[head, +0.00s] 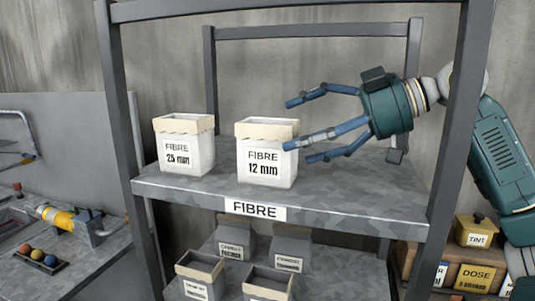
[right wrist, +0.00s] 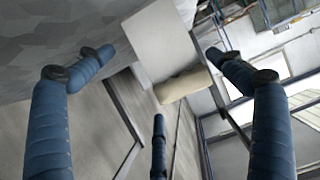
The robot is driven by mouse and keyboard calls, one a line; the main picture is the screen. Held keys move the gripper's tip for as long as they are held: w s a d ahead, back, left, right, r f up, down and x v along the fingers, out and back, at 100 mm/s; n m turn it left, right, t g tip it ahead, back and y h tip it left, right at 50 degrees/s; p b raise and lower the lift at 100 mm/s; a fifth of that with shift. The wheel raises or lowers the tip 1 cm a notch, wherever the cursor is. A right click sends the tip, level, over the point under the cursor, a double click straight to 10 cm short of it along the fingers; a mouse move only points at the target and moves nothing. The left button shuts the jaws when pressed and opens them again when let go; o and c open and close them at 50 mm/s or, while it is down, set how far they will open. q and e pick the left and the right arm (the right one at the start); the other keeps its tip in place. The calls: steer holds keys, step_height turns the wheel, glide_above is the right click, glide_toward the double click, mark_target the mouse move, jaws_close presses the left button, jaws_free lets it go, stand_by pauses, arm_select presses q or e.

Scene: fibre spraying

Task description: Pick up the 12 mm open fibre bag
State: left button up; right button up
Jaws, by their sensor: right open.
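The 12 mm fibre bag (head: 266,165) is white with a folded beige rim and a "FIBRE 12 mm" label. It stands upright on the upper shelf (head: 350,208), behind the "FIBRE" sign. My right gripper (head: 300,128) comes in from the right with its blue fingers spread at the bag's right upper side. One finger overlaps the bag's rim in the head view; contact cannot be told. In the right wrist view the bag (right wrist: 152,45) shows between the open fingers (right wrist: 160,75), its beige rim towards the lower right. My left gripper is not in view.
A 25 mm fibre bag (head: 187,160) stands left of the 12 mm bag with a small gap. Grey shelf posts (head: 447,150) flank the shelf. Several grey bins (head: 200,278) sit on the lower shelf. The shelf's right part is clear.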

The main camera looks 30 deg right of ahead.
mark_target(270, 142)
steer(key=shift+w+a+f, duration=0.25)
steer(key=shift+w+a, duration=0.35)
steer(key=shift+a, duration=0.2)
steer(key=p+x, duration=0.1)
steer(key=x, duration=0.2)
steer(key=shift+a+f, duration=0.1)
steer(key=shift+a, duration=0.1)
steer(key=shift+w+a+f+p, duration=0.25)
steer(key=shift+w+a+p, duration=0.05)
steer(key=shift+w, duration=0.15)
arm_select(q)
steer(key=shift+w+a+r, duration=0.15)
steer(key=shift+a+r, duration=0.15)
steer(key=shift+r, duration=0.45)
arm_select(e)
steer(key=shift+r, duration=0.1)
steer(key=c, duration=1.5)
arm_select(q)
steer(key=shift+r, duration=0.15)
arm_select(e)
steer(key=shift+o, duration=0.2)
steer(key=shift+r, duration=0.15)
arm_select(q)
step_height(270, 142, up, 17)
steer(key=p, duration=1.7)
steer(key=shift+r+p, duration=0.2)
steer(key=shift+p, duration=0.1)
arm_select(e)
step_height(270, 142, up, 18)
